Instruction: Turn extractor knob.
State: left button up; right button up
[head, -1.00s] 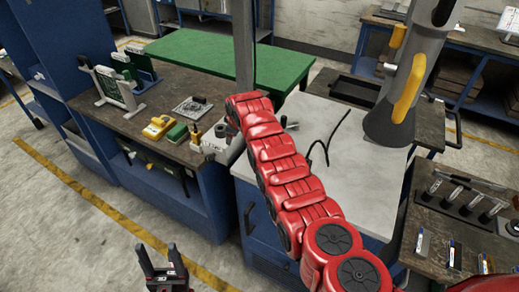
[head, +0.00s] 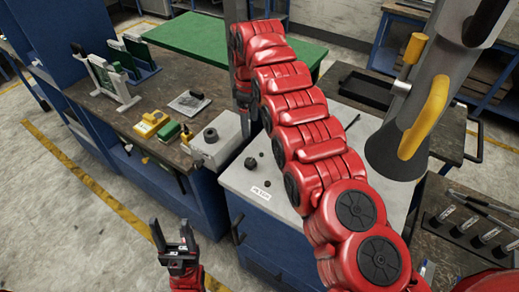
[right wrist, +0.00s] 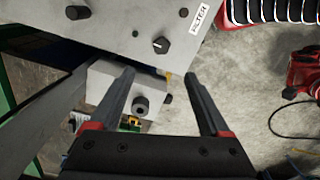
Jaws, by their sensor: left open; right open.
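A yellow knob (head: 414,48) sits on the grey extractor arm (head: 455,60), above its yellow handle (head: 423,117). A black knob with a white mark (right wrist: 160,45) is on the light worktop, near a white label (right wrist: 200,17); a dark knob (head: 250,163) shows there in the head view. I cannot tell which one the task means. My right gripper (right wrist: 160,74) is open and empty above the worktop edge, apart from the knobs. In the head view it is partly hidden by my arm. My left gripper (head: 171,222) is open and empty over the floor.
A pale box with a dark knob (head: 210,135) stands at the dark bench's corner; it also shows between my right fingers (right wrist: 140,104). Yellow and green blocks (head: 150,122) lie beside it. My red right arm crosses over the light worktop (head: 238,178). Open floor lies front left.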

jog(key=b, duration=1)
send_over(251, 161)
notch_tip(251, 161, down, 10)
jog(key=shift+a+r, duration=0.1)
jog(key=shift+r, duration=0.1)
jog(key=shift+p, duration=1.05)
notch_tip(251, 161, down, 6)
jog(key=shift+f+p, duration=0.1)
jog(key=shift+p, duration=1.05)
jog(key=shift+f, duration=0.6)
